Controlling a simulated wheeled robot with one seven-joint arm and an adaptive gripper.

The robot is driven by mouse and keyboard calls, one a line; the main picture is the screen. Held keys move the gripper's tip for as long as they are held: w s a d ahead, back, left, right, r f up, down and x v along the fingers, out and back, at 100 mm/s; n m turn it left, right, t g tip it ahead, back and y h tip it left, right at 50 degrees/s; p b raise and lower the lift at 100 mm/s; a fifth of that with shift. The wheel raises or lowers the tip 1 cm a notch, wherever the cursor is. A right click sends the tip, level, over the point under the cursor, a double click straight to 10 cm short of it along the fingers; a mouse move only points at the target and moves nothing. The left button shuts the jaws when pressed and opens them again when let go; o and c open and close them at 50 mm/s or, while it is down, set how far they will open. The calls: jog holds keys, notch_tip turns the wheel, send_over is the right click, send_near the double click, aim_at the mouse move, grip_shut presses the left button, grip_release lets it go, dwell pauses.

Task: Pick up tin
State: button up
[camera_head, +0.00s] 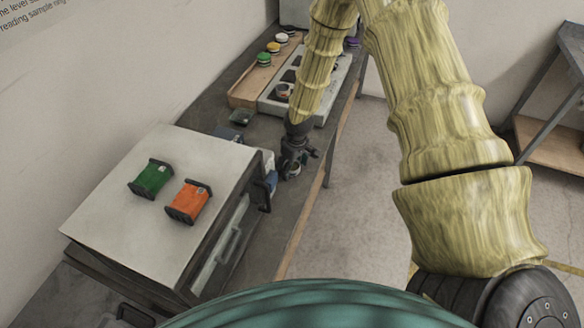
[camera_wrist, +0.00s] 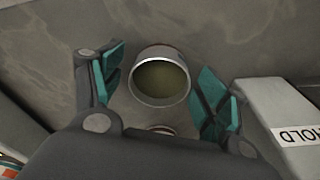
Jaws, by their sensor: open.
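A round metal tin (camera_wrist: 160,95) with an open top and a dull olive inside stands on the grey bench in the wrist view. My gripper (camera_wrist: 160,78) is open, with one teal-padded finger on each side of the tin. Small gaps show between the pads and the tin. In the head view my gripper (camera_head: 295,160) is low over the bench, beside the big white-topped box. The tin is mostly hidden by the gripper there, so I cannot make it out surely.
The white-topped box (camera_head: 135,225) carries a green spool (camera_head: 151,178) and an orange spool (camera_head: 188,202). A grey block marked "HOLD" (camera_wrist: 285,125) stands right of my gripper. A second round rim (camera_wrist: 160,129) shows partly beneath my gripper. A wooden tray (camera_head: 245,92) lies farther back.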

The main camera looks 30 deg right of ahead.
jog(key=shift+w+f, duration=0.1)
jog(key=shift+f, duration=0.1)
jog(key=c, duration=1.1)
jog(key=shift+r, duration=0.15)
